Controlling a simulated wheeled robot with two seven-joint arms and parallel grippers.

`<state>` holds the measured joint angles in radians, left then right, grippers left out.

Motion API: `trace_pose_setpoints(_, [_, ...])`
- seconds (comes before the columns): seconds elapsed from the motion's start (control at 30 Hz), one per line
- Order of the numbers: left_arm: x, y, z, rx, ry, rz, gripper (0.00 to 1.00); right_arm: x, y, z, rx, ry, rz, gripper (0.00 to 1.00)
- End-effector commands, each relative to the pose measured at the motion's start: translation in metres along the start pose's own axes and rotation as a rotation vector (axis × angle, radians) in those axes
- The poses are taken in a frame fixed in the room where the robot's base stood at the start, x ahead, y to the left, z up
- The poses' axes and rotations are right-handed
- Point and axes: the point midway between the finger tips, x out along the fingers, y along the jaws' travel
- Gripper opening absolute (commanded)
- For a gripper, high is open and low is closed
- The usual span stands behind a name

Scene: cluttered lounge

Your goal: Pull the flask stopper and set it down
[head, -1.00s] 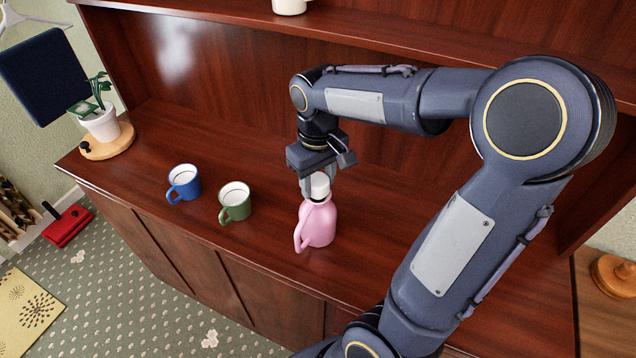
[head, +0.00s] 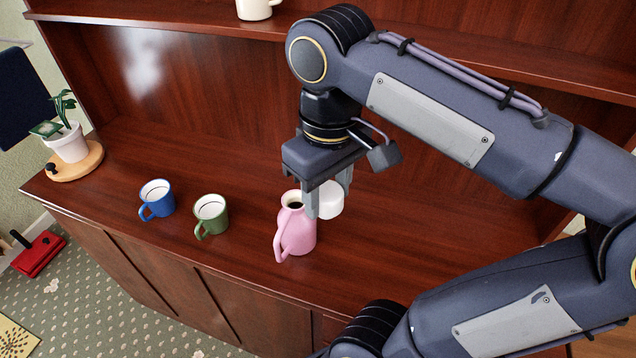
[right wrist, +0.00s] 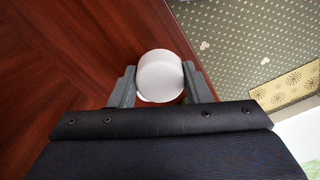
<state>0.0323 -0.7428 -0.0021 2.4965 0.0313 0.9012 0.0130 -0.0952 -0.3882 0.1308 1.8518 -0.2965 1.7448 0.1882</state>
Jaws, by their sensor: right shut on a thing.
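The pink flask (head: 297,230) stands upright on the wooden sideboard in the head view, its dark mouth open and its handle towards the front left. My right gripper (head: 327,203) is shut on the white stopper (head: 331,200), above and to the right of the flask's mouth in the picture. The stopper is clear of the flask's neck. In the right wrist view the stopper (right wrist: 160,76) sits between the two fingertips. My left gripper is not in view.
A blue mug (head: 157,200) and a green mug (head: 210,215) stand left of the flask. A potted plant (head: 68,143) on a round wooden board is at the far left. The sideboard top (head: 420,240) right of the flask is bare. A cream mug (head: 256,9) is on the shelf above.

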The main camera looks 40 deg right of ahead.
Motion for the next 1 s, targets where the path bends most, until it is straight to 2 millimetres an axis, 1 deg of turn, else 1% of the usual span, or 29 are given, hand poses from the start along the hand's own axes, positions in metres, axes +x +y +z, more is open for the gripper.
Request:
trace_pose_setpoints(0.2, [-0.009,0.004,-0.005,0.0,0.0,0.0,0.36,-0.013,-0.001,0.002,0.0,0.001,0.0,0.16])
trace_pose_setpoints(0.7, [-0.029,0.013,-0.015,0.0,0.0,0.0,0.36,-0.038,-0.001,0.002,-0.001,0.001,0.0,0.16])
trace_pose_setpoints(0.8, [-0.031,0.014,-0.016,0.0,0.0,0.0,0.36,-0.041,-0.001,0.002,-0.001,0.001,0.0,0.16])
trace_pose_setpoints(1.0, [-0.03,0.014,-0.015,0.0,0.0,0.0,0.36,-0.04,-0.001,0.002,-0.001,0.001,0.0,0.16])
